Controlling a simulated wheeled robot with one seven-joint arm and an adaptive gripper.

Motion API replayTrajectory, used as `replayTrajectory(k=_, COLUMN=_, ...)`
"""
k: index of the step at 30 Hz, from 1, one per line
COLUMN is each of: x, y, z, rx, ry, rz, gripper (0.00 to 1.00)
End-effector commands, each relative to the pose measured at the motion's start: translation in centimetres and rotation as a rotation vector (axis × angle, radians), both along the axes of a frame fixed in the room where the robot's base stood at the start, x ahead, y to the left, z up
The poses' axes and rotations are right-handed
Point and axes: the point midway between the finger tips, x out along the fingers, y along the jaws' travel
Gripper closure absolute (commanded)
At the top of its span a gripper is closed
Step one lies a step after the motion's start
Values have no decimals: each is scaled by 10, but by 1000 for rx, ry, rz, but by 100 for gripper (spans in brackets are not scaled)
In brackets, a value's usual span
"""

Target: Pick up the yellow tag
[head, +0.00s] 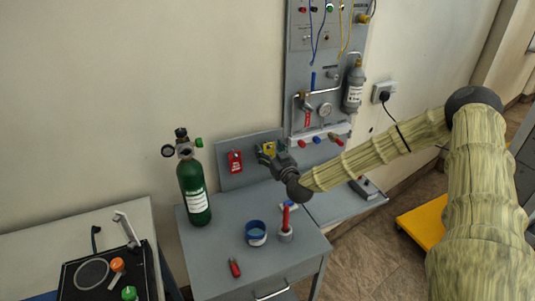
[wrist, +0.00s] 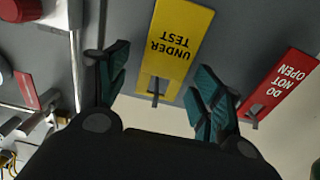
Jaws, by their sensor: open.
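The yellow tag (wrist: 180,42) reads "UNDER TEST" and hangs by its slot on a small peg of a grey board. In the head view it (head: 269,148) is partly hidden by my gripper (head: 266,157). In the wrist view my gripper (wrist: 160,92) is open, with one teal finger on each side of the tag's slotted end. No contact between the fingers and the tag is visible. The gripper is empty.
A red "DO NOT OPEN" tag (wrist: 278,85) hangs close beside the right finger; it also shows in the head view (head: 235,162). A green cylinder (head: 194,190) stands left on the grey cabinet. A blue cup (head: 256,234) and a red-handled tool in a holder (head: 286,222) stand in front.

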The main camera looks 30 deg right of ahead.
Motion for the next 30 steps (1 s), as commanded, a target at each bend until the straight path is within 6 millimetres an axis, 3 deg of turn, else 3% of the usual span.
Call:
replayTrajectory(k=12, x=10, y=0, z=0, rx=1, ry=0, rz=1, gripper=34)
replayTrajectory(k=18, x=10, y=0, z=0, rx=1, ry=0, rz=1, gripper=70)
replayTrajectory(k=30, x=11, y=0, z=2, rx=1, ry=0, rz=2, gripper=72)
